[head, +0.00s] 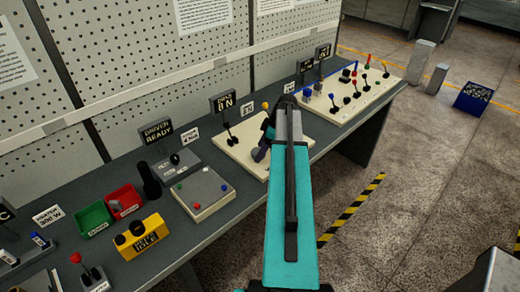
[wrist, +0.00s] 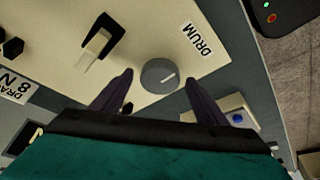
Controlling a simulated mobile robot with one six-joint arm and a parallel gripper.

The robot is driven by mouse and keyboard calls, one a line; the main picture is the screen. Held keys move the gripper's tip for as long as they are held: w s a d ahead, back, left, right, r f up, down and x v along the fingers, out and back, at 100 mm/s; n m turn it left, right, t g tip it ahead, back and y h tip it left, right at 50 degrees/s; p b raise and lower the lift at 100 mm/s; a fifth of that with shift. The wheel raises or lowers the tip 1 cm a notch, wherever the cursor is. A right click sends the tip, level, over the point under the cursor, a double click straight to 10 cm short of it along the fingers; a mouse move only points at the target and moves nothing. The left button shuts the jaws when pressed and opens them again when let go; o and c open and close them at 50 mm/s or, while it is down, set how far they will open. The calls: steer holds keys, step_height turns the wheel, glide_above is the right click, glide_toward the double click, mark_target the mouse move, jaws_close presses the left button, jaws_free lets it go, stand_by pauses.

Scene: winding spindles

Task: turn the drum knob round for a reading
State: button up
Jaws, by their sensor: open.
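The drum knob (wrist: 159,76) is a grey round dial with a white pointer line. It sits on a cream board (wrist: 215,62) beside a white label reading DRUM (wrist: 196,40). In the wrist view my gripper (wrist: 160,80) is open, with one dark purple finger on each side of the knob. Gaps show between knob and fingers; I cannot tell the height between them. In the head view my teal arm covers the knob, and part of my gripper (head: 261,150) shows over the cream board (head: 232,150).
A lever with a pale handle (wrist: 97,46) stands left of the knob in the wrist view.

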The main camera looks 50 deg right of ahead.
steer(key=shift+f, duration=0.25)
steer(key=c, duration=1)
steer(key=shift+a, duration=0.25)
steer(key=shift+c, duration=0.3)
steer(key=shift+d, duration=0.1)
